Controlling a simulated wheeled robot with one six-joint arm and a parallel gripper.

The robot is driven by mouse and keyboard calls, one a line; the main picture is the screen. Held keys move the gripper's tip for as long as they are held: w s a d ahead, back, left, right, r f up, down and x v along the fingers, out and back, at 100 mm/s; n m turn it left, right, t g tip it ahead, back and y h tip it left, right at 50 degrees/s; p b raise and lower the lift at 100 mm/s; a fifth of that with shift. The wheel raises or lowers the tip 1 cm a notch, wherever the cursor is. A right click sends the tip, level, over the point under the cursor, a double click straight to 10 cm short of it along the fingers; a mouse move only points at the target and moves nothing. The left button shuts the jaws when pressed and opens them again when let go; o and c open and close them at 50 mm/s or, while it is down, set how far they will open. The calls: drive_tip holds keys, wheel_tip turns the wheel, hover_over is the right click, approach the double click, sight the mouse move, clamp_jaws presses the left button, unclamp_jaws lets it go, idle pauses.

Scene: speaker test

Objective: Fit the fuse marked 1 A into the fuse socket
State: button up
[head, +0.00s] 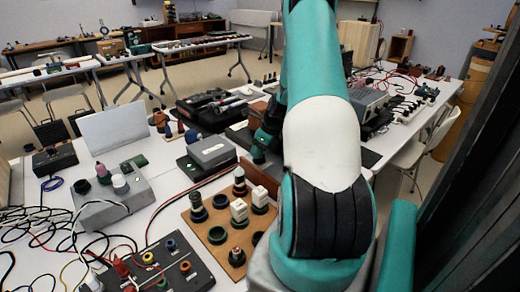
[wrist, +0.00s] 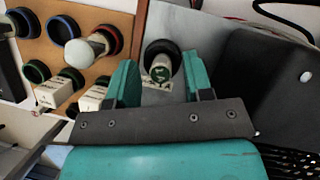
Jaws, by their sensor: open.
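My gripper (wrist: 160,62) is open in the wrist view, with a teal finger on each side. Between the fingers a dark round socket-like ring (wrist: 158,47) shows on a grey surface, with a pale cylinder with a green end (wrist: 161,69) at it. I cannot tell whether the cylinder sits in the ring, and neither finger clearly touches it. Several fuses stand on a tan board, among them a white-topped one (wrist: 101,42) and white blocks (wrist: 48,92). Their markings are too small to read, so I cannot tell which is 1 A. In the head view my arm hides part of this area.
The tan board (head: 205,262) has coloured rings, including a green one (head: 217,235). A grey box with a green light (head: 212,150) stands behind it. A dark terminal box with cables (head: 165,270) is at the front left. Loose wires cover the table's left side.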

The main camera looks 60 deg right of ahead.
drive_tip(key=v, duration=1.2)
drive_tip(key=w+a+r+n+g+y, duration=0.1)
drive_tip(key=w+a+r+n, duration=0.3)
drive_tip(key=a+n, duration=0.85)
drive_tip(key=w+a+r+n+y, duration=0.2)
drive_tip(key=w+a+r+n, duration=0.35)
drive_tip(key=a, duration=1.15)
drive_tip(key=s+a+r+n+g, duration=0.2)
drive_tip(key=s+a+n+g, duration=0.1)
drive_tip(key=s+a+n, duration=1.5)
drive_tip(key=a+n, duration=0.2)
drive_tip(key=n, duration=0.4)
drive_tip(key=shift+s+a+y, duration=0.15)
drive_tip(key=shift+a+y, duration=0.2)
drive_tip(key=shift+y, duration=0.05)
drive_tip(key=shift+d+r, duration=0.1)
